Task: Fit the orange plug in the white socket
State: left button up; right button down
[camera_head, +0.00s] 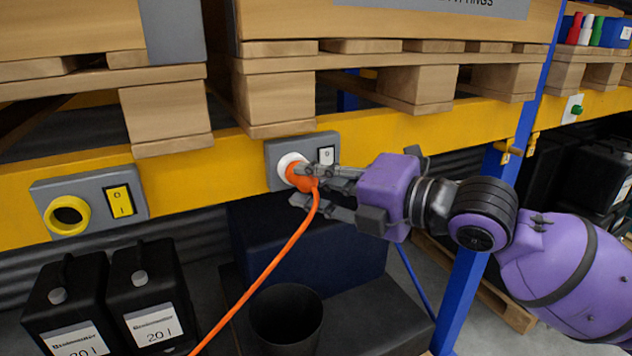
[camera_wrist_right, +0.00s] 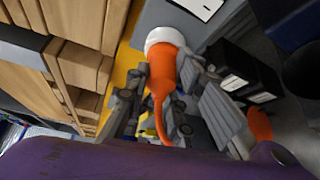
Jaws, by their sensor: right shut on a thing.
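The orange plug (camera_head: 299,176) is at the white socket (camera_head: 288,162) on a grey plate with a white switch (camera_head: 326,156). My right gripper (camera_head: 311,186) is shut on the plug from the right. In the right wrist view the plug (camera_wrist_right: 162,66) lies between the fingers (camera_wrist_right: 162,92), its front end against the white socket ring (camera_wrist_right: 164,38). Whether it is seated fully cannot be told. An orange cord (camera_head: 262,275) hangs from the plug to the lower left. My left gripper is not in view.
A yellow socket (camera_head: 85,212) with a yellow switch (camera_head: 119,200) is on the yellow beam (camera_head: 200,170) at left. Black canisters (camera_head: 147,290) and a black bucket (camera_head: 286,318) stand below. A blue post (camera_head: 466,275) rises behind my right arm. Wooden pallets (camera_head: 290,100) overhang the beam.

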jog(key=shift+w+r, duration=0.1)
jog(key=shift+w, duration=0.1)
dwell(0.7)
jog(key=c, duration=1.8)
grip_release()
jog(key=o, duration=0.4)
jog(key=shift+w+a, duration=0.15)
jog(key=shift+c, duration=0.2)
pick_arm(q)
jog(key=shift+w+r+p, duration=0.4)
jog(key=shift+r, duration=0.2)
pick_arm(e)
jog(key=f+v, duration=0.1)
jog(key=v, duration=0.8)
jog(key=shift+r, duration=0.4)
